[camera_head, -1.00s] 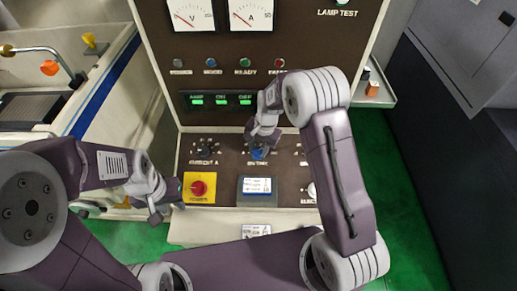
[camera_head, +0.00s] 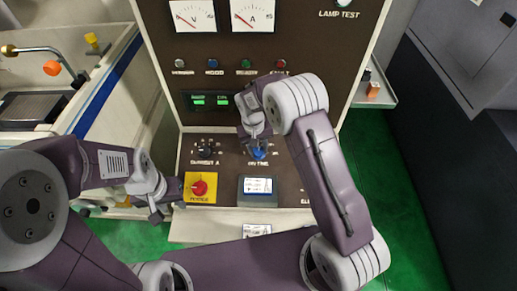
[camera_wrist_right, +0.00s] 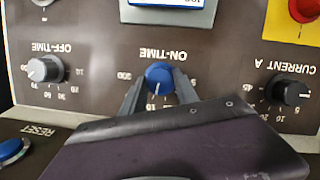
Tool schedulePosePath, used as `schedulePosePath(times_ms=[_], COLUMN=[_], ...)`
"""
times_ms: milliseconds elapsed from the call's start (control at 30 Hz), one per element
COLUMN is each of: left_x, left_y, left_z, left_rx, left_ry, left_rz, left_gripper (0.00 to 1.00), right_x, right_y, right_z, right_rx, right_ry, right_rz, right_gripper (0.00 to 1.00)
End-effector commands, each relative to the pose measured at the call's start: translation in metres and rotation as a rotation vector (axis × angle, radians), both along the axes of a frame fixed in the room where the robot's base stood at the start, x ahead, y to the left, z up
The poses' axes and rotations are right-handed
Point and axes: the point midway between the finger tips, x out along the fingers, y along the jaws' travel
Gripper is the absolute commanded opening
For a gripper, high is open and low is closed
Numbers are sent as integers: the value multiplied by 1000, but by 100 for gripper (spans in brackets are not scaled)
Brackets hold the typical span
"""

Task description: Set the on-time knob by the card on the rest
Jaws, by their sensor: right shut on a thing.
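The blue on-time knob (camera_head: 258,153) is on the sloping panel. In the right wrist view the blue knob (camera_wrist_right: 159,74) stands between the fingers of my right gripper (camera_wrist_right: 158,88), which is shut on it. The knob's white mark points down in that view, near the printed 10. My right gripper (camera_head: 257,144) also shows in the head view. A white printed card (camera_head: 257,229) is on the pale ledge below the panel; its text is too small to read. My left gripper (camera_head: 156,206) is beside the yellow power plate; its opening is unclear.
A red power switch (camera_head: 199,188) and a framed display (camera_head: 258,186) are below the knobs. The black current knob (camera_wrist_right: 289,90) and grey off-time knob (camera_wrist_right: 45,69) flank the on-time knob. A blue reset button (camera_wrist_right: 12,150) is nearby.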

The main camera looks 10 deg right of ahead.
Motion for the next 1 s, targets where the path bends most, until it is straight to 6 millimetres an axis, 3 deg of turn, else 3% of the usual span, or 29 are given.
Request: schedulePosePath(times_ms=[1000], left_x=[0], left_y=[0], left_z=[-26], left_rx=[0], left_ry=[0], left_rz=[0], left_gripper=[36], right_x=[-8], right_y=[3], right_z=[-9], right_rx=[-324], right_ry=[84], right_rz=[904], right_gripper=[0])
